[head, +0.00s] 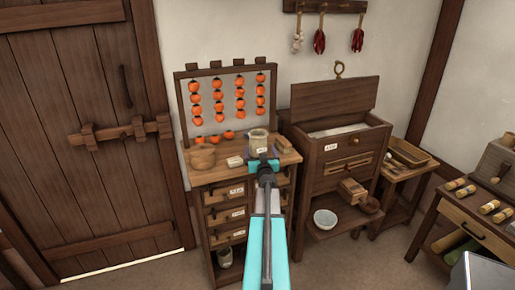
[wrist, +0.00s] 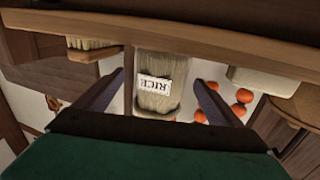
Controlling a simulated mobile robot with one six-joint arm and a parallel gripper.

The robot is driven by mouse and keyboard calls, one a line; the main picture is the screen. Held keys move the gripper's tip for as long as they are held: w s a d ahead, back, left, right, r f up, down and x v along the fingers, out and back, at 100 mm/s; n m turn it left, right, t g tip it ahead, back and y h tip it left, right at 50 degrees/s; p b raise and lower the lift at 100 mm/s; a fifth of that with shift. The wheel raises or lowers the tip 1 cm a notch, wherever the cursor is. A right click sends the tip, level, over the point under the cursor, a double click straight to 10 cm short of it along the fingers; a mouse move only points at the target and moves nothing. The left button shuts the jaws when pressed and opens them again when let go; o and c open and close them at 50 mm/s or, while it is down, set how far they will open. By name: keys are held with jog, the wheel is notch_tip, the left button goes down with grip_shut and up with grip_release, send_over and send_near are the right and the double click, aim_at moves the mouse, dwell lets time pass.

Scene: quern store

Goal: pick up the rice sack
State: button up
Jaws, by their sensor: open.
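The rice sack (head: 258,138) is a small pale, straw-coloured sack on the top of the wooden shelf stand (head: 205,178). In the wrist view, which is upside down, the sack (wrist: 165,68) shows a white label reading RICE. My gripper (head: 264,163) is at the near side of the sack in the head view and hides its lower part. In the wrist view my gripper (wrist: 161,82) is open, with one finger on each side of the sack and visible gaps beside it. Whether the sack lies fully between the fingertips in depth, I cannot tell.
A white block (head: 235,162) and a round wooden bowl (head: 203,158) stand left of the sack. A brush (wrist: 92,46) lies on its other side. Strings of orange persimmons (head: 217,95) hang behind. A wooden chest (head: 335,160) with a raised lid stands to the right.

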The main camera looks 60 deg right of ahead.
aim_at(257, 134)
jog(key=shift+w+d, duration=0.1)
dwell(0.3)
jog(key=shift+r+p+x, duration=0.15)
jog(key=shift+p+x, duration=0.2)
jog(key=shift+x, duration=0.45)
jog(key=shift+r+p+x, duration=0.15)
jog(key=shift+p+x, duration=0.15)
jog(key=shift+x, duration=1.4)
jog(key=c, duration=1.2)
jog(key=shift+r, duration=0.1)
jog(key=shift+r, duration=0.6)
notch_tip(257, 134, up, 2)
jog(key=shift+r, duration=0.1)
jog(key=s+a+r, duration=0.1)
jog(key=s+a, duration=0.8)
jog(key=s, duration=0.3)
jog(key=shift+s+a, duration=0.35)
jog(key=shift+s, duration=0.05)
